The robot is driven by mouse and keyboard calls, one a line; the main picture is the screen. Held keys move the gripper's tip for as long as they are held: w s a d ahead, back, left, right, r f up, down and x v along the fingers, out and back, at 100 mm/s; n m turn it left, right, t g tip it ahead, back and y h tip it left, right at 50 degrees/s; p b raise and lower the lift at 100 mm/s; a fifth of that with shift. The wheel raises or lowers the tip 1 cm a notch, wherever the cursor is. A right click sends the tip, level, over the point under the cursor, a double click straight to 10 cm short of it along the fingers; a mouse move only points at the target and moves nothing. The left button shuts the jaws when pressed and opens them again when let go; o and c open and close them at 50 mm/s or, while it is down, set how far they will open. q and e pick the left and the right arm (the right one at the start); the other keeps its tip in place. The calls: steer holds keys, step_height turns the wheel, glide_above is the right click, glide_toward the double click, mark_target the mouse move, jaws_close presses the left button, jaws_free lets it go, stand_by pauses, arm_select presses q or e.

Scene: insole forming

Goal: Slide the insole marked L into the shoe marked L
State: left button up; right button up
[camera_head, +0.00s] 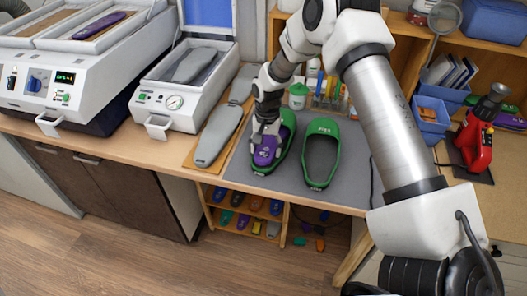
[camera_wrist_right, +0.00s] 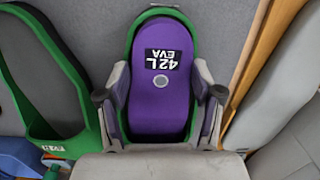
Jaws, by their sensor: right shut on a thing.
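The purple insole (camera_wrist_right: 160,110) carries a black-and-white label reading 42 L EVA. It lies over the opening of a green shoe (camera_wrist_right: 177,17), within its rim; how deep it sits I cannot tell. In the head view the insole (camera_head: 265,152) and this shoe (camera_head: 286,147) are on the grey mat, left of the other shoe. My right gripper (camera_wrist_right: 162,78) is shut on the insole, one finger at each side. It also shows in the head view (camera_head: 266,137), above the shoe. The shoe's own marking is hidden. My left gripper is not in view.
The other green shoe (camera_head: 337,158) stands empty to the right on the grey mat (camera_head: 222,172). Grey lasts (camera_head: 218,135) lie on a board to the left. A white press (camera_head: 180,115) stands further left, bottles (camera_head: 298,97) behind, a red tool (camera_head: 474,140) at right.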

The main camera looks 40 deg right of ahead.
steer(key=shift+w+d, duration=0.1)
steer(key=shift+d, duration=0.05)
steer(key=o, duration=1)
step_height(320, 180, up, 12)
steer(key=shift+w+d, duration=0.25)
steer(key=shift+d, duration=0.05)
steer(key=shift+f, duration=0.1)
